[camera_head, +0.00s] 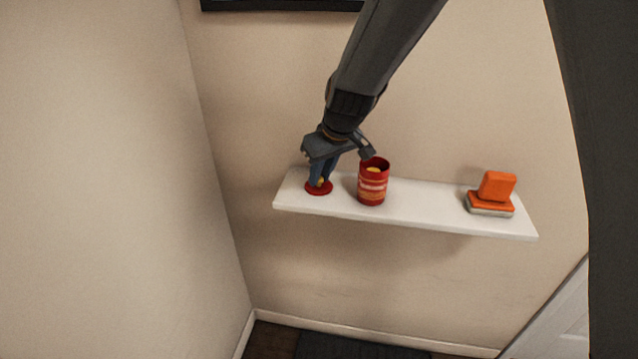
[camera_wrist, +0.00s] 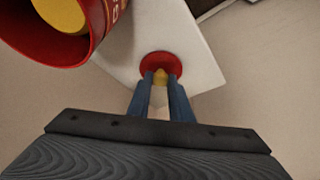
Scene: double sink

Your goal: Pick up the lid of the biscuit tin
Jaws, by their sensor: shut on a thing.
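The lid (camera_head: 314,189) is a small red disc with a yellow knob at the left end of the white shelf. It also shows in the wrist view (camera_wrist: 160,59), with the knob between the fingertips. My gripper (camera_head: 321,181) reaches down from above and is shut on the lid's knob; the wrist view shows both blue fingers (camera_wrist: 161,82). I cannot tell whether the lid touches the shelf. The biscuit tin (camera_head: 372,187) is a red, open-topped cylinder with yellow inside. It stands upright just right of my gripper, and at the upper left of the wrist view (camera_wrist: 84,45).
The white shelf (camera_head: 425,205) is narrow and fixed to the beige wall. An orange block-like object (camera_head: 492,194) with a pale base sits at its right end. The shelf between it and the tin is clear. A side wall (camera_head: 110,180) stands to the left.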

